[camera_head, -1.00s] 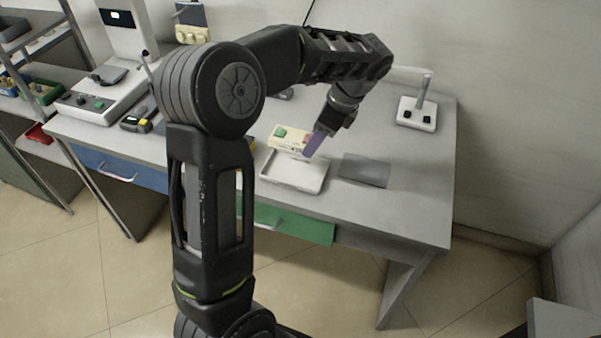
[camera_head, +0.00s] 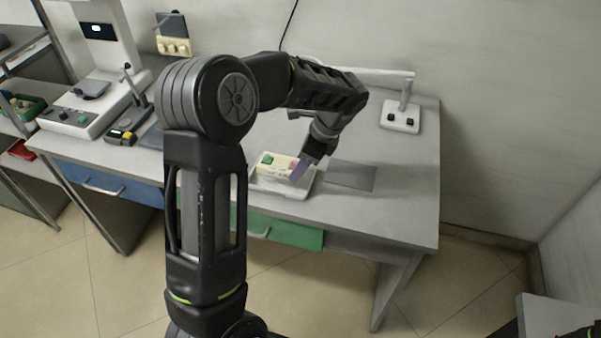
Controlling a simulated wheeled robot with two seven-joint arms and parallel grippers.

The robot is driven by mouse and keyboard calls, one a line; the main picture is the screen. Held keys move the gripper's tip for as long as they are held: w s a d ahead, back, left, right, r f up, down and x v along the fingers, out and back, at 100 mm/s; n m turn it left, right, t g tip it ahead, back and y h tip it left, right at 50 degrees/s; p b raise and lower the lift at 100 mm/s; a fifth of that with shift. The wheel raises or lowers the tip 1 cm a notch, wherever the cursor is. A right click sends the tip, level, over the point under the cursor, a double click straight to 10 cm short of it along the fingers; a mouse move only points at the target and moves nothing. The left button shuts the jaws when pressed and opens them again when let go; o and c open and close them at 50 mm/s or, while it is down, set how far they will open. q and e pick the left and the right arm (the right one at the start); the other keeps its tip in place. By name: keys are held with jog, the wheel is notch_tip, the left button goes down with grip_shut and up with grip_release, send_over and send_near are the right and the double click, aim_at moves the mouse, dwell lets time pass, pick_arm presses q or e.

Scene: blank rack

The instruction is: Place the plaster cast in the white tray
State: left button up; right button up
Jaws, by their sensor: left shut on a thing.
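The plaster cast (camera_head: 275,164) looks like a cream block with a green patch and a pinkish patch on top. My left gripper (camera_head: 299,170), with a purplish finger, is shut on its right end. The white tray (camera_head: 282,190) lies on the grey workbench. The cast appears over or inside the tray and hides much of its inner floor. I cannot tell whether the cast touches the tray floor. My right gripper does not clearly show.
A flat dark grey plate (camera_head: 350,176) lies right of the tray. A white stand with black knobs (camera_head: 400,118) is at the back right. The bench's right front is clear.

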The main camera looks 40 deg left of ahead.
pick_arm(q)
jog(key=shift+f, duration=1.75)
jog(key=shift+f, duration=0.2)
jog(key=o, duration=1.3)
jog(key=shift+r, duration=0.15)
jog(key=v, duration=1.2)
jog(key=shift+a+r, duration=0.1)
